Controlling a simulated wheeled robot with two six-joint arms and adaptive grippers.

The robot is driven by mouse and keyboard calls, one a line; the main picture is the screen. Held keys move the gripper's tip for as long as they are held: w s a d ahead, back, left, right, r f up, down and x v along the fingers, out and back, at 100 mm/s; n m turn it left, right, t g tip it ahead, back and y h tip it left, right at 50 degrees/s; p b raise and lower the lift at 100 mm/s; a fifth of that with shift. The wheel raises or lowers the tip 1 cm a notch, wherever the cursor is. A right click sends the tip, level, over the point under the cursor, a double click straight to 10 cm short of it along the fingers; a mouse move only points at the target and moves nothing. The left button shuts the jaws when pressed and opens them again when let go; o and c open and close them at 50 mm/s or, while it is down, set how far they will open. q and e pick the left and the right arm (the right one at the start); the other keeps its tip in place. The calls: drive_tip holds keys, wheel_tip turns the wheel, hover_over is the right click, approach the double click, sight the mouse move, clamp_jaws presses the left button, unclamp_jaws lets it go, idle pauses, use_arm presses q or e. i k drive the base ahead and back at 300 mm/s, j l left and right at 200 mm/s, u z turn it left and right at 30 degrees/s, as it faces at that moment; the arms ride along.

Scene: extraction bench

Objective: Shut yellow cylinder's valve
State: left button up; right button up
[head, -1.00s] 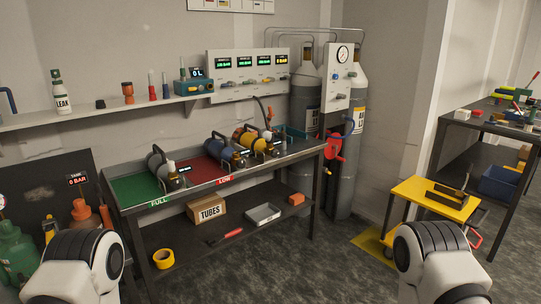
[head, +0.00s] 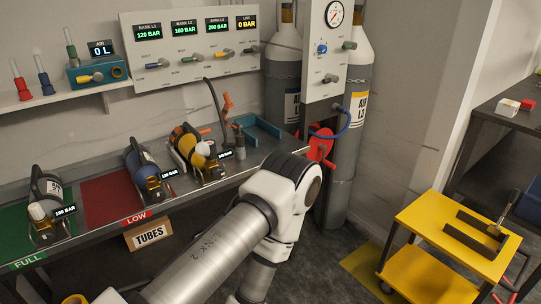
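The yellow cylinder (head: 188,146) lies in a dark cradle on the bench, at the right end of the row of cylinders. Whether the valve is open or shut cannot be told. One of my arms crosses the lower middle, its elbow in front of the bench's right part. Neither gripper shows in the head view. Nothing is seen touching the yellow cylinder.
A blue cylinder (head: 139,166) and a dark grey cylinder (head: 47,190) lie to the left. A hose with an orange end (head: 228,102) hangs behind the yellow one. The gauge panel (head: 196,48) is above. A yellow cart (head: 420,215) stands right.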

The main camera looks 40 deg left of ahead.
sight(218, 174)
drive_tip(key=i+u, duration=0.35)
drive_tip(key=i, duration=0.25)
drive_tip(key=i+l+u, duration=0.2)
drive_tip(key=i+u, duration=0.15)
drive_tip(key=i, duration=0.25)
drive_tip(key=i+l+u, duration=0.4)
drive_tip(key=i, duration=0.15)
drive_tip(key=i+l+u, duration=0.35)
drive_tip(key=i, duration=0.2)
